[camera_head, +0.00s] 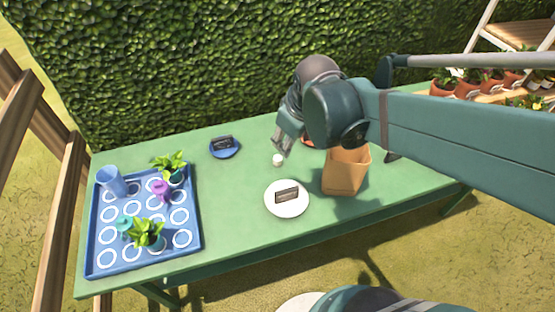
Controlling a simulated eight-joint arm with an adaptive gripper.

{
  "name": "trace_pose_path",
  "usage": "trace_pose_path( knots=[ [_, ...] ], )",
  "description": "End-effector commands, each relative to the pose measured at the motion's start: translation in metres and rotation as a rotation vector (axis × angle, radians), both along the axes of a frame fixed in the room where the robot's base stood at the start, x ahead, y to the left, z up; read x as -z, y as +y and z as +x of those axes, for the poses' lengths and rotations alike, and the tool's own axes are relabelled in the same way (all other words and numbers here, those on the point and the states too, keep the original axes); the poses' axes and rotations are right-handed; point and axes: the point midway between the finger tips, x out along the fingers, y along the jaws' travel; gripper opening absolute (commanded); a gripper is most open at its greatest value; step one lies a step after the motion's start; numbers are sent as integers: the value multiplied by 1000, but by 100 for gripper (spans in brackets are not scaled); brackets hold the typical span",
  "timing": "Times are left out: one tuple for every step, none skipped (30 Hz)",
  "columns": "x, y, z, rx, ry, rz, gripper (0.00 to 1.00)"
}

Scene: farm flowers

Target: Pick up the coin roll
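A small whitish rounded object (278,160), perhaps the coin roll, stands on the green table (240,225) near its middle. It is too small to identify surely. My gripper (281,147) points down just above and beside it, with the arm coming in from the right. The fingers are small and partly merge in the view, so I cannot tell whether they are apart or whether they touch the object.
A white plate (272,205) and a blue plate (226,153) each carry a dark block. A blue tray (97,262) at left holds plants and cups. The table's front middle is clear.

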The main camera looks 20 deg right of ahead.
Motion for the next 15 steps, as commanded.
trace_pose_path(
  knots=[
    [1, 0, 6, -20, 11, -9, 38],
    [2, 0, 8, -34, 18, -14, 38],
    [4, 0, 12, -52, 28, -20, 38],
    [5, 0, 14, -66, 34, -26, 38],
    [7, 0, 17, -79, 42, -30, 38],
    [9, 0, 20, -98, 51, -36, 38],
    [10, 0, 22, -112, 59, -41, 38],
    [12, 0, 25, -126, 65, -46, 38],
    [14, 0, 28, -145, 74, -53, 38],
    [16, 0, 30, -158, 82, -56, 38],
    [18, 1, 32, -173, 88, -61, 38],
    [20, 1, 36, -190, 97, -66, 38],
    [22, 1, 38, -205, 104, -71, 38],
    [24, 1, 40, -219, 112, -75, 38],
    [27, 1, 43, -239, 121, -80, 38]
  ],
)
